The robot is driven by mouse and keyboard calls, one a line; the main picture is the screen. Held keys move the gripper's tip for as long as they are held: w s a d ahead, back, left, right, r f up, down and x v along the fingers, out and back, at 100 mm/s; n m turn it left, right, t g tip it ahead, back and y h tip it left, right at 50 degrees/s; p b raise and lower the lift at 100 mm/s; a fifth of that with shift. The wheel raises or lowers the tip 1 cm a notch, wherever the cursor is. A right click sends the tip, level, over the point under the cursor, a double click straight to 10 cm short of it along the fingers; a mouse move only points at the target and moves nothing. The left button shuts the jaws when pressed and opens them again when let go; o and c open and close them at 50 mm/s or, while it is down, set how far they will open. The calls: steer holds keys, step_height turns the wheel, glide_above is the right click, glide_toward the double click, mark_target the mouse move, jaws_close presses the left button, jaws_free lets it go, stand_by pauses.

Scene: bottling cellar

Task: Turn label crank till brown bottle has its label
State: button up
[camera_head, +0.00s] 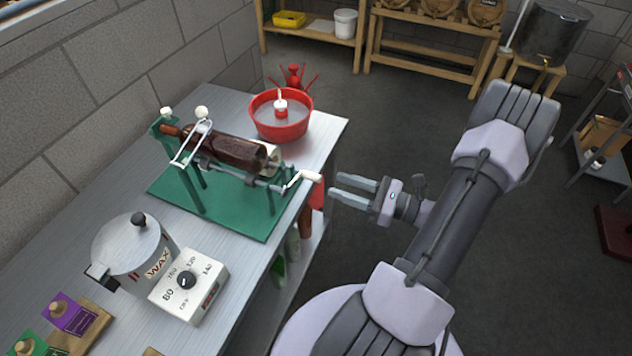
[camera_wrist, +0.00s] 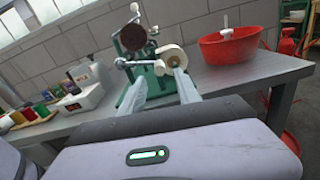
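The brown bottle (camera_head: 235,148) lies on its side in the green hand labeller (camera_head: 215,205) on the bench; no label shows on its visible side. A pale label roll (camera_head: 273,157) sits by its base end, and also shows in the wrist view (camera_wrist: 174,57). The label crank (camera_head: 312,176), with a white handle, sticks out past the bench's front edge. My gripper (camera_head: 352,190) is open and empty, just right of the crank handle and apart from it. In the wrist view, its fingers (camera_wrist: 163,82) point toward the labeller.
A red basin (camera_head: 281,118) with liquid stands behind the labeller. A wax pot (camera_head: 135,255) and a white dial box (camera_head: 188,286) stand left of it in front. Bottles stand on a shelf under the bench.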

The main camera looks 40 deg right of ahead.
mark_target(316, 178)
steer(key=b+x, duration=0.1)
steer(key=x, duration=0.6)
steer(key=shift+w, duration=0.15)
jaws_close()
stand_by(1.1)
